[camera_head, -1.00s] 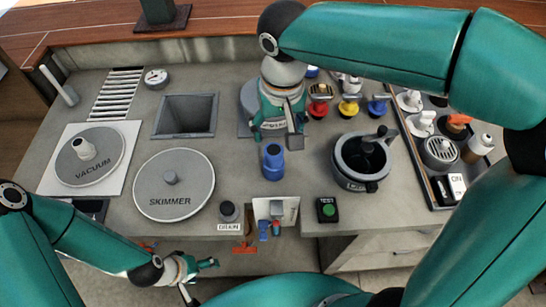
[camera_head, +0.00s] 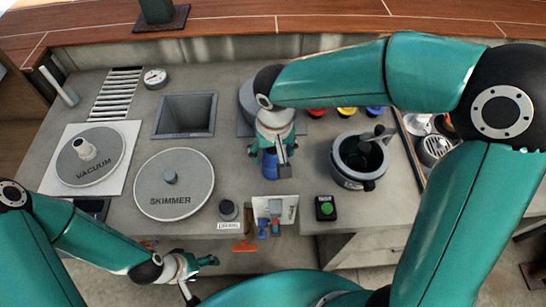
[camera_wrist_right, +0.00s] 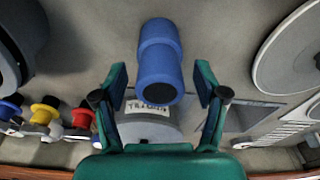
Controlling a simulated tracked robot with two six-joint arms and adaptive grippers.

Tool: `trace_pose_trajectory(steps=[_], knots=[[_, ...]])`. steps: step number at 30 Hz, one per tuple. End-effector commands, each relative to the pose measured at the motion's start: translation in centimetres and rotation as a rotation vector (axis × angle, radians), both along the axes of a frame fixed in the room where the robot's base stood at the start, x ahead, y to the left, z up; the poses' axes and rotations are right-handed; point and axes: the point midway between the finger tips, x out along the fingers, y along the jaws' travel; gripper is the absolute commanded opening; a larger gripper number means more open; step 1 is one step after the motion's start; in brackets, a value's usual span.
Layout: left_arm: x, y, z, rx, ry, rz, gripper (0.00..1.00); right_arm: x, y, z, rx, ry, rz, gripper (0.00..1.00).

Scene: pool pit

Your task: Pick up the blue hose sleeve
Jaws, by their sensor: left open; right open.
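The blue hose sleeve (camera_head: 270,165) stands on the grey counter, partly covered by my right gripper in the head view. In the right wrist view the sleeve (camera_wrist_right: 160,62) lies between the open fingers of my right gripper (camera_wrist_right: 160,88), with a gap on each side. My right gripper (camera_head: 270,152) is directly over the sleeve in the head view. My left gripper (camera_head: 205,263) is open and empty, low in front of the counter's front edge.
The skimmer lid (camera_head: 174,184) and the vacuum lid (camera_head: 90,157) are to the left. A dark grey pot (camera_head: 360,160) stands right of the sleeve. A green test button (camera_head: 326,208) and the drain knob (camera_head: 228,210) are near the front edge. Coloured valves (camera_wrist_right: 45,112) are behind.

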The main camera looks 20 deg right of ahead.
Motion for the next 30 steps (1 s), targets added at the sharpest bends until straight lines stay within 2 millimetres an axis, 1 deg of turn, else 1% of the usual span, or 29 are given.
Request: trace_pose_trajectory(steps=[2,12,13,14,23,26,30], knots=[[0.0,0.0,0.0,0.0,0.0,0.0,0.73,0.0,0.0,0.0,0.0,0.0,0.0,0.72],[0.0,0.0,0.0,0.0,0.0,0.0,0.73,0.0,0.0,0.1,0.0,0.0,0.0,0.16],[0.0,0.0,0.0,0.0,0.0,0.0,0.73,0.0,0.0,0.1,0.0,0.0,0.0,0.11],[0.0,0.0,0.0,0.0,0.0,0.0,0.73,0.0,0.0,0.1,0.0,0.0,0.0,0.08],[0.0,0.0,0.0,0.0,0.0,0.0,0.73,0.0,0.0,0.2,0.0,-0.001,0.0,0.08],[0.0,0.0,0.0,0.0,0.0,0.0,0.73,0.1,0.0,0.6,0.0,-0.002,-0.001,0.08],[0.0,0.0,-0.1,0.0,0.0,0.0,0.73,0.1,0.0,1.8,0.0,-0.003,-0.002,0.08]])
